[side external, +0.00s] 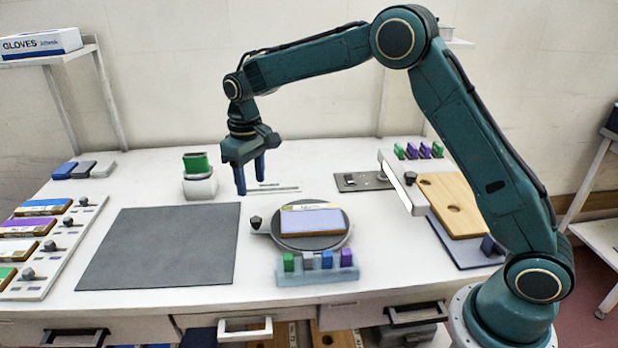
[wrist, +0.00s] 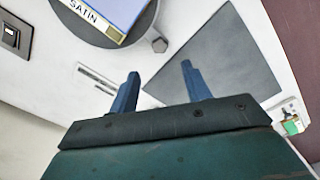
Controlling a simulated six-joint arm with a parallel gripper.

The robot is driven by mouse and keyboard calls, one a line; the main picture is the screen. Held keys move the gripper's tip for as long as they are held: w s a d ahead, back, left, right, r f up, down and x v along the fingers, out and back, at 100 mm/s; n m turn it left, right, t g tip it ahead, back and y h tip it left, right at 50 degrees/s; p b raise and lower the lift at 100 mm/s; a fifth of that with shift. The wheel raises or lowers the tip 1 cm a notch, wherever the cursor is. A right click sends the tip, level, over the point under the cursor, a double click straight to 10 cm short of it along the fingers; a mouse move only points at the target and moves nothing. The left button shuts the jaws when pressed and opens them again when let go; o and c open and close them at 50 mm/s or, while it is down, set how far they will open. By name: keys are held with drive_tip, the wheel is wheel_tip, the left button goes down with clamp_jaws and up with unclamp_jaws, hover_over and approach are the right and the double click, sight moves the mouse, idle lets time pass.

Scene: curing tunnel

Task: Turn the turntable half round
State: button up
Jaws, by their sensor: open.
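The turntable (side external: 311,242) is a dark grey round disc on the white table, with a dark knob (side external: 256,222) on its left side. A lavender panel with a wooden edge (side external: 313,221) lies on the disc. My gripper (side external: 251,190) is open and empty, above the table behind and left of the turntable. Its two blue fingers (wrist: 160,85) point toward the table.
A rack of coloured blocks (side external: 318,277) stands just in front of the turntable. A grey mat (side external: 160,246) lies to its left. A white holder with a green block (side external: 199,180) stands behind. Wooden boards (side external: 452,204) and a white bar (side external: 404,188) are at right.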

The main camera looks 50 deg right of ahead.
sight(256, 218)
wheel_tip(256, 218, down, 10)
drive_tip(key=shift+f, duration=0.1)
idle(0.4)
clamp_jaws()
